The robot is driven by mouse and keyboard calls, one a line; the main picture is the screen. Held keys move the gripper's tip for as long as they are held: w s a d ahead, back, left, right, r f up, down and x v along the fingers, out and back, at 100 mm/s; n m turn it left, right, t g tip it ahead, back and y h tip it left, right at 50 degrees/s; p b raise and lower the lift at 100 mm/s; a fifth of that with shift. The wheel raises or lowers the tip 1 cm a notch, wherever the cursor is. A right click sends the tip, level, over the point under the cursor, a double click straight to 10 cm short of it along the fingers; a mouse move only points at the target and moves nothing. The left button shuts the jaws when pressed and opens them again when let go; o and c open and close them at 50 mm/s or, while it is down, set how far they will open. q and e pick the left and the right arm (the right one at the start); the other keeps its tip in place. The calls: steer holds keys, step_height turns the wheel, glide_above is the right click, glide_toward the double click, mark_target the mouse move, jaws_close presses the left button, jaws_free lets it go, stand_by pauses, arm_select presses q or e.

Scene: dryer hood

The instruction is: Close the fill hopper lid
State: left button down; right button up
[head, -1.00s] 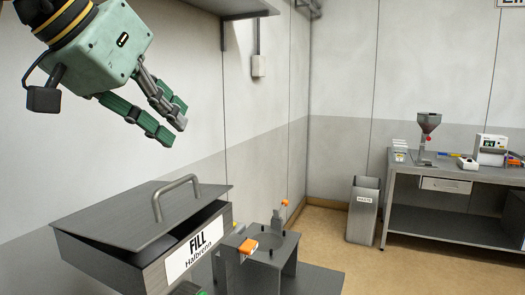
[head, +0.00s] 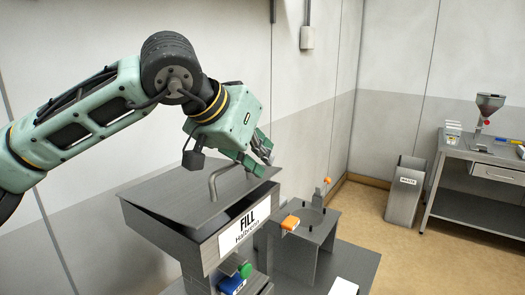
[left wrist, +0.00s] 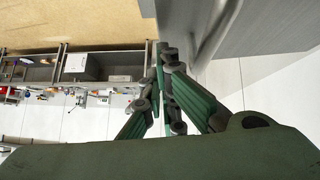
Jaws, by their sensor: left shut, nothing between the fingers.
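The grey fill hopper (head: 205,252) stands at the front centre with a white FILL label (head: 245,224). Its flat lid (head: 170,197) with a bent metal handle (head: 214,184) sits slightly tilted, with a dark gap under its right-hand edge. My left gripper (head: 262,160) is shut and empty, just above the lid by the handle in the picture; whether it touches is unclear. In the left wrist view the closed fingers (left wrist: 165,58) show beside the blurred handle (left wrist: 208,35) and the grey lid (left wrist: 262,28). My right gripper is not in view.
A green knob (head: 245,270) and a blue part (head: 231,285) are below the label. A waste bin (head: 405,195) and a workbench (head: 470,155) stand farther right, with clear floor before them.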

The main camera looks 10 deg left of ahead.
mark_target(267, 178)
arm_select(q)
steer(key=shift+f, duration=0.15)
steer(key=shift+d+f, duration=0.1)
steer(key=shift+f, duration=0.05)
steer(key=f+b, duration=0.2)
steer(key=f+y+b, duration=0.1)
steer(key=shift+s+d+f+m+b, duration=0.15)
steer(key=shift+d+f+m+b, duration=0.15)
steer(key=shift+d+b, duration=0.1)
steer(key=shift+t, duration=0.3)
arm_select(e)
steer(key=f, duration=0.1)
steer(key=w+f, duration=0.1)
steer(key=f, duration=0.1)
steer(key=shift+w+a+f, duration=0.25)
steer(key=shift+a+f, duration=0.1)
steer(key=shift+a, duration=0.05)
